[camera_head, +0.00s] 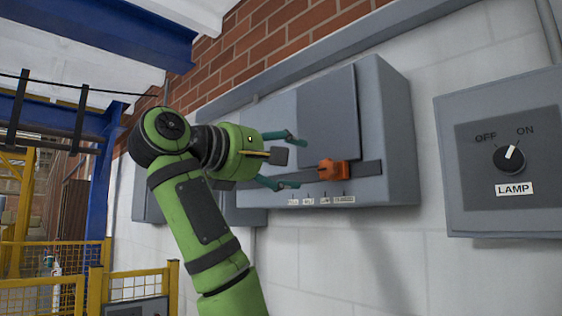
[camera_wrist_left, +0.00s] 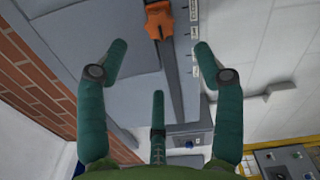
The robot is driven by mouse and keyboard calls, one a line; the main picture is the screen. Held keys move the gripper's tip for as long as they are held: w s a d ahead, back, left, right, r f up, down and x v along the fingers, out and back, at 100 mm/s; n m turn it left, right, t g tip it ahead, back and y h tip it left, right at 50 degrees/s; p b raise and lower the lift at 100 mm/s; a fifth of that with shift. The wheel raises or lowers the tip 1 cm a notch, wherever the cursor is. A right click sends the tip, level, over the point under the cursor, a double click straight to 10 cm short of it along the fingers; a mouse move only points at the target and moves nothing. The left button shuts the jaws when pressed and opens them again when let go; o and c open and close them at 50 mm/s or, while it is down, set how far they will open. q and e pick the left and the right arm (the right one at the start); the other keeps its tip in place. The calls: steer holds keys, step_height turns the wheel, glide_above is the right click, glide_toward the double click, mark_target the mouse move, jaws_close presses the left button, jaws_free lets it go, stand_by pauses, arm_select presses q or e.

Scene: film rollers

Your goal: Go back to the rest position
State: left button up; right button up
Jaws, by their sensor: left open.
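My left gripper (camera_head: 294,162) is at the end of the green arm in the head view, just left of the orange slider (camera_head: 334,170) on the grey wall box (camera_head: 397,130). Its teal fingers are spread, with nothing between them. In the left wrist view the open fingers (camera_wrist_left: 160,62) point toward the box face, and the orange slider (camera_wrist_left: 159,20) shows beyond the fingertips on its dark rail. The slider appears apart from the fingers. My right gripper is in neither view.
A lamp panel (camera_head: 508,205) with an OFF/ON knob is on the wall at the right; its knob points toward ON. Yellow mesh fencing (camera_head: 40,290) and a blue post (camera_head: 100,180) stand at the left. Small labels (camera_head: 320,200) run below the dark rail.

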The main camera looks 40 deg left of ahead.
arm_select(q)
steer(key=shift+s, duration=0.35)
stand_by(0.3)
